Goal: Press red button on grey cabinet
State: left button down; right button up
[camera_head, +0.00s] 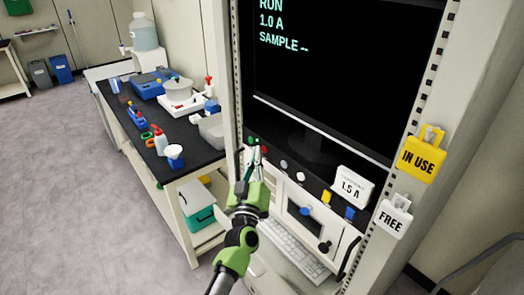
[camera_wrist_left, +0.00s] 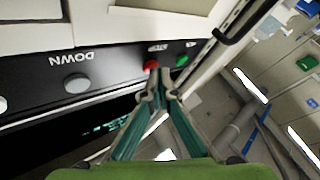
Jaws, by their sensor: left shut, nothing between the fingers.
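The grey cabinet (camera_head: 234,75) stands upright with a dark screen and a black button strip below it. The red button (camera_wrist_left: 151,65) sits on that strip beside a green button (camera_wrist_left: 182,60); in the head view the red button (camera_head: 264,149) shows right at my fingertips. My left gripper (camera_head: 253,158) is shut and empty, its fingers pointing at the strip. In the left wrist view its tips (camera_wrist_left: 157,98) appear just below the red button; I cannot tell whether they touch it. My right gripper is in neither view.
White and grey round buttons, including one by the DOWN label (camera_wrist_left: 76,83), line the strip. A yellow IN USE tag (camera_head: 417,158) and a white FREE tag (camera_head: 391,219) hang at right. A cluttered black-topped bench (camera_head: 180,150) stands left; the floor beyond is open.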

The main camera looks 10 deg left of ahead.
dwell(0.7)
pick_arm(q)
jog(key=shift+s+a, duration=0.3)
jog(key=shift+s, duration=0.1)
jog(key=shift+p, duration=0.35)
jog(key=s+a+p, duration=0.1)
jog(key=s+a, duration=0.1)
jog(key=s+a+p, duration=0.1)
jog(key=s, duration=0.1)
jog(key=shift+s+a, duration=0.35)
